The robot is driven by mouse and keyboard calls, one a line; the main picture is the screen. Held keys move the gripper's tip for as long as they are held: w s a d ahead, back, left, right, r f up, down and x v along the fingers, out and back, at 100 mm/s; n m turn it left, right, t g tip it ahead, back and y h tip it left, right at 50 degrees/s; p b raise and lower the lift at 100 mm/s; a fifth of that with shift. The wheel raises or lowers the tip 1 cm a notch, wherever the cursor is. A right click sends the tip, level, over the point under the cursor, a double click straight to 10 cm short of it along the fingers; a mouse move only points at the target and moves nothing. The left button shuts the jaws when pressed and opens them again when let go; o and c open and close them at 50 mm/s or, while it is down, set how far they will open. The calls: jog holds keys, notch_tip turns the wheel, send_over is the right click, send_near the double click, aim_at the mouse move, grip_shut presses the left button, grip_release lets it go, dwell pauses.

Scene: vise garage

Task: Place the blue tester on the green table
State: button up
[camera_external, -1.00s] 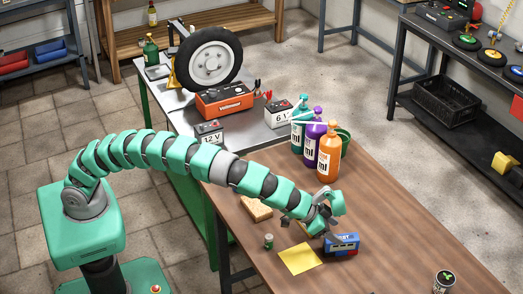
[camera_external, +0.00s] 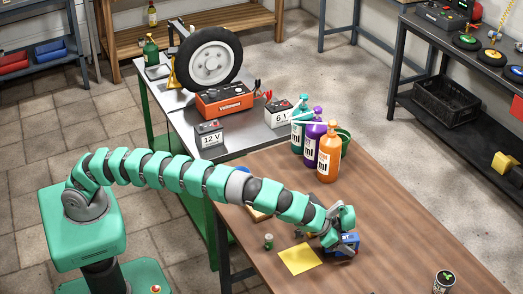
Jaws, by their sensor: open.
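The blue tester (camera_external: 348,243) is a small blue box with a white label on the brown wooden table. My gripper (camera_external: 340,232) is open and low, right at the tester. It covers the tester's upper left part, and I cannot tell whether the jaws touch it. The green table (camera_external: 250,140), with green legs and a grey metal top, stands at the back, against the far end of the wooden table.
A tyre (camera_external: 214,56), an orange-red charger (camera_external: 225,99), a 12 V battery (camera_external: 209,135) and a 6 V battery (camera_external: 279,113) stand on the green table. Bottles (camera_external: 329,160) stand nearby.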

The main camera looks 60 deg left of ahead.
aim_at(347, 238)
jog(key=shift+w+f, duration=0.1)
jog(key=shift+w, duration=0.05)
jog(key=shift+c, duration=0.3)
jog(key=c, duration=1.2)
notch_tip(347, 238, up, 6)
jog(key=shift+d+f+p, duration=0.1)
jog(key=shift+p, duration=0.7)
jog(key=shift+r+p, duration=1.05)
jog(key=shift+r, duration=1.1)
